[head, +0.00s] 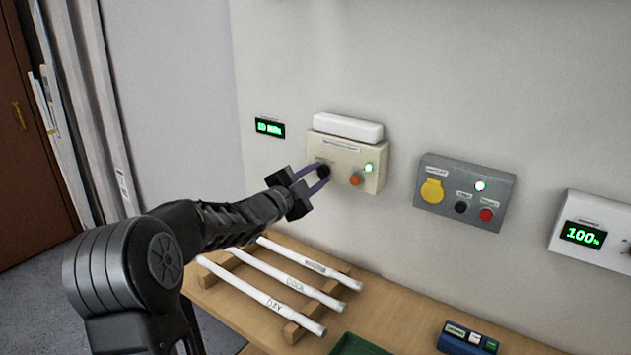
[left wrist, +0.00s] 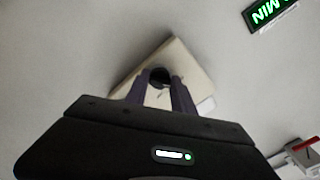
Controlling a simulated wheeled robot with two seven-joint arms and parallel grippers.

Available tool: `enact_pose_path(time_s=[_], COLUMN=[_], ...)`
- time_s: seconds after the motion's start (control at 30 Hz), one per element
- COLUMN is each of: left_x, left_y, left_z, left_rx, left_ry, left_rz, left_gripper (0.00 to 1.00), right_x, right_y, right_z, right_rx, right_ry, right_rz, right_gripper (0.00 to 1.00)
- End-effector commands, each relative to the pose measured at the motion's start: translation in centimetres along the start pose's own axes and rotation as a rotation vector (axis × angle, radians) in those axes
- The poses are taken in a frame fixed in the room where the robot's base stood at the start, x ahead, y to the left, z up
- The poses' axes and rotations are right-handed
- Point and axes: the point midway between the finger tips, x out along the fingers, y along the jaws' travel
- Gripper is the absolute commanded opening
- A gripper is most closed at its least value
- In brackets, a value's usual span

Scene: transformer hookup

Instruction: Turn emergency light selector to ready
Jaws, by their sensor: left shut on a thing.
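The emergency light box (head: 345,158) is a cream panel on the wall with a white lamp housing (head: 347,127) on top. Its dark selector knob (head: 323,171) is at the panel's left side. An orange button (head: 355,179) and a lit green lamp (head: 368,168) are to the right of the knob. My left gripper (head: 321,177) is at the panel with its purple fingers shut on the selector knob. In the left wrist view the dark knob (left wrist: 160,77) sits between the fingertips. The knob's exact pointing is hidden by the fingers. My right gripper is out of view.
A small green-digit display (head: 270,127) is left of the box. A grey panel (head: 463,190) with a yellow cover and buttons is to its right, then a white 100% unit (head: 590,232). Below, white tubes (head: 285,278) lie on a wooden rack on the bench (head: 395,318).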

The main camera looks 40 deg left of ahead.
Motion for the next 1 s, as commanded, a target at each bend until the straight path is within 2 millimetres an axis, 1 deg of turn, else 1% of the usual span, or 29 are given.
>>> enact_pose_path(time_s=[0.03, 0.27, 0.5, 0.7, 1.0], left_x=[0.0, 0.0, 0.0, 0.0, 0.0], left_y=[0.4, 0.5, 0.4, 0.3, 0.1], left_z=[0.2, 0.3, 0.2, 0.2, 0.1], left_rx=[0.025, 0.180, 0.374, 0.510, 0.612], left_ry=[0.002, 0.001, 0.002, 0.001, -0.001], left_rz=[-0.001, -0.002, -0.001, 0.000, 0.002], left_gripper=[0.00, 0.00, 0.00, 0.00, 0.00], right_x=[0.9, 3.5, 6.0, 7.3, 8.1], right_y=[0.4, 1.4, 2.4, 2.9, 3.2], right_z=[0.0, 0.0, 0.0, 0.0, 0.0], right_rx=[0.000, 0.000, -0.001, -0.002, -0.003], right_ry=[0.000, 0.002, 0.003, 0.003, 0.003], right_rz=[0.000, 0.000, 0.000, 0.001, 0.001], right_gripper=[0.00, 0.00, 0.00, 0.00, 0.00])
